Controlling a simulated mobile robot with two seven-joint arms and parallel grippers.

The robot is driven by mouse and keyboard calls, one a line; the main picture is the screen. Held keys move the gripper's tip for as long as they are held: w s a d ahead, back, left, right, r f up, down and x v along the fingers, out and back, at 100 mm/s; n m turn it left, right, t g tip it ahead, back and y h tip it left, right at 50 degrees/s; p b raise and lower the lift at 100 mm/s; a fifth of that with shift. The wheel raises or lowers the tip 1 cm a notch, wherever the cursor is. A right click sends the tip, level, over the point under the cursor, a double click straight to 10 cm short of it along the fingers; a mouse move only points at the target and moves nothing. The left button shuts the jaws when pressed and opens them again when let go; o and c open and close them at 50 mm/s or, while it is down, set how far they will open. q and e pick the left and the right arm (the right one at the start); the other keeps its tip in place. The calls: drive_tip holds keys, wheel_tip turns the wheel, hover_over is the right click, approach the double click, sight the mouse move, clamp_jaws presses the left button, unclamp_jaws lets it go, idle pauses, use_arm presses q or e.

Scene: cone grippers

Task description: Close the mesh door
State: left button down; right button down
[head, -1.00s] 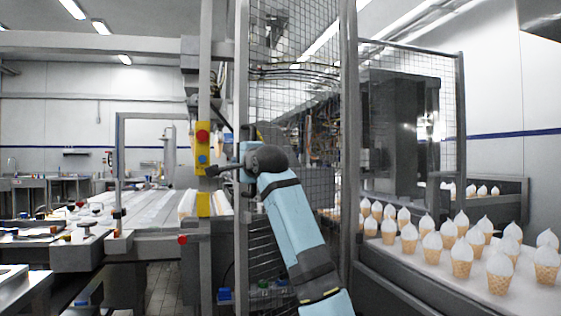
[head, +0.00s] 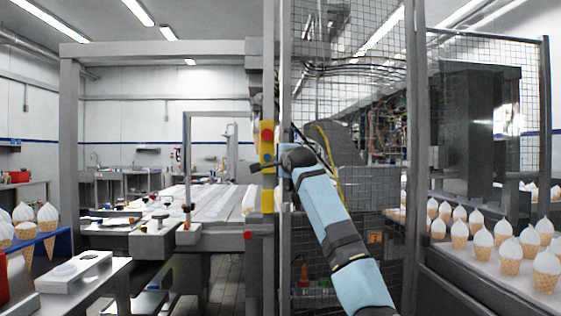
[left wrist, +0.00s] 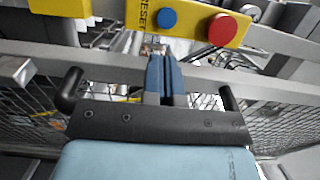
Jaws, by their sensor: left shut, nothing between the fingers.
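The mesh door (head: 335,38) is a tall panel of wire grid in a grey metal frame, in the middle of the head view. Its left upright stands close beside the post carrying a yellow control panel (head: 267,150), with a narrow gap between them. My left gripper (head: 258,168) is at the panel's height, in front of the door's left edge. In the left wrist view its blue fingers (left wrist: 165,66) are together and empty, just below the yellow panel (left wrist: 190,18) with its blue and red buttons. I cannot tell whether the fingers touch the frame. My right gripper is not in view.
A conveyor with several ice cream cones (head: 480,242) runs along the right. More cones (head: 27,222) stand at the far left. A long work table (head: 205,205) stands left of the post. A strip of tiled floor (head: 226,285) is open below it.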

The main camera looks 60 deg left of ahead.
use_arm(q)
drive_tip(key=shift+w+d, duration=0.15)
